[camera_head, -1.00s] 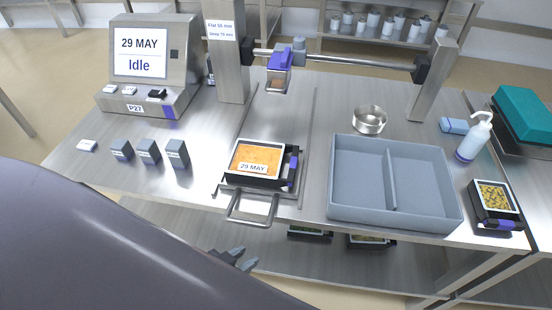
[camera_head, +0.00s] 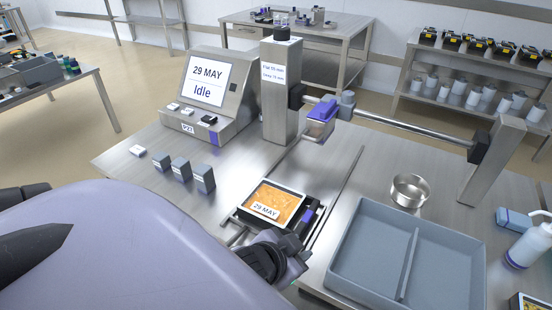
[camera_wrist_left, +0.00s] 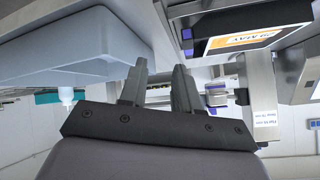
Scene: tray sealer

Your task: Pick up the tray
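The tray (camera_head: 277,203) is black with an orange filling and a white "29 MAY" label. It sits flat in the sealer's slide, with a purple block at its right side. It also shows at the top right of the left wrist view (camera_wrist_left: 250,38). My left gripper (camera_head: 290,245) is just in front of the tray's front right corner, partly covering the slide's front. In the left wrist view its two fingers (camera_wrist_left: 160,75) stand apart with nothing between them. Whether it touches the tray I cannot tell. My right gripper is not in view.
A grey two-part bin (camera_head: 375,255) stands right of the slide. A steel bowl (camera_head: 409,190) is behind it. The sealing head (camera_head: 320,120) hangs beyond the tray. Several grey blocks (camera_head: 181,168) stand at left, near the "Idle" display (camera_head: 208,82).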

